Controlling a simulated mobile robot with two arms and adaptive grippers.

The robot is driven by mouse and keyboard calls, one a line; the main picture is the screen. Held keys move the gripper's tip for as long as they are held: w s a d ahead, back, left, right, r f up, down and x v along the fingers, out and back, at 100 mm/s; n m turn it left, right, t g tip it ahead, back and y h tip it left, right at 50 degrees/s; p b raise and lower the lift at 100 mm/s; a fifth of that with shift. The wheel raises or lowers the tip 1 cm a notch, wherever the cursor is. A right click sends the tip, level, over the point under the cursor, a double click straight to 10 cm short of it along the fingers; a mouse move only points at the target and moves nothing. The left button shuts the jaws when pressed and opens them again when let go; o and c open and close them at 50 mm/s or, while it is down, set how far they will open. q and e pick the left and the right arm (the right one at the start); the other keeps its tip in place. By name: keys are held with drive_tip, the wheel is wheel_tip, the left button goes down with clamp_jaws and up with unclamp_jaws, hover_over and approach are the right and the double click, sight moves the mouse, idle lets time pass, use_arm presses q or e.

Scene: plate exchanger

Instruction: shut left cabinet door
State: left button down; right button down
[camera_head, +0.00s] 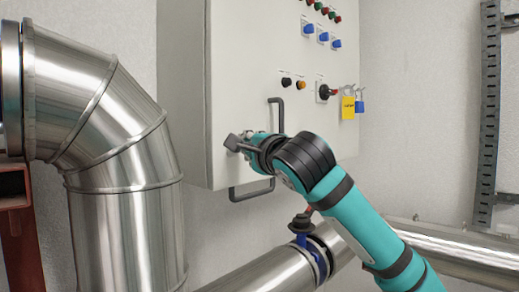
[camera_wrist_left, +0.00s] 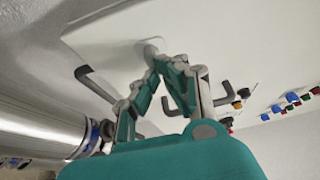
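A grey-white control cabinet (camera_head: 182,95) hangs on the wall, its front panel (camera_head: 245,60) facing me. The front looks flush with the body; I see no gap, and no second door can be made out. A dark vertical handle (camera_head: 281,103) and a dark horizontal handle (camera_head: 250,194) are on its lower part. Both show in the left wrist view, the vertical one (camera_wrist_left: 228,97) right and the horizontal one (camera_wrist_left: 97,86) left. My left gripper (camera_head: 236,144) is at the lower front between them, its fingers (camera_wrist_left: 153,62) close to the panel. Contact and finger opening are unclear. My right gripper is not in view.
A large bent metal pipe (camera_head: 105,110) stands left of the cabinet. A horizontal pipe (camera_head: 440,248) with a blue-collared valve (camera_head: 303,238) runs below. Buttons and knobs (camera_head: 322,37) and a padlock with a yellow tag (camera_head: 348,107) are on the panel's right. A slotted rail (camera_head: 490,110) is far right.

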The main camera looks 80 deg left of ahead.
use_arm(q)
drive_tip(key=shift+s+f, duration=0.25)
drive_tip(key=shift+s, duration=0.1)
drive_tip(key=w+d, duration=0.2)
drive_tip(key=d, duration=1)
drive_tip(key=shift+r, duration=0.15)
drive_tip(key=shift+w, duration=0.15)
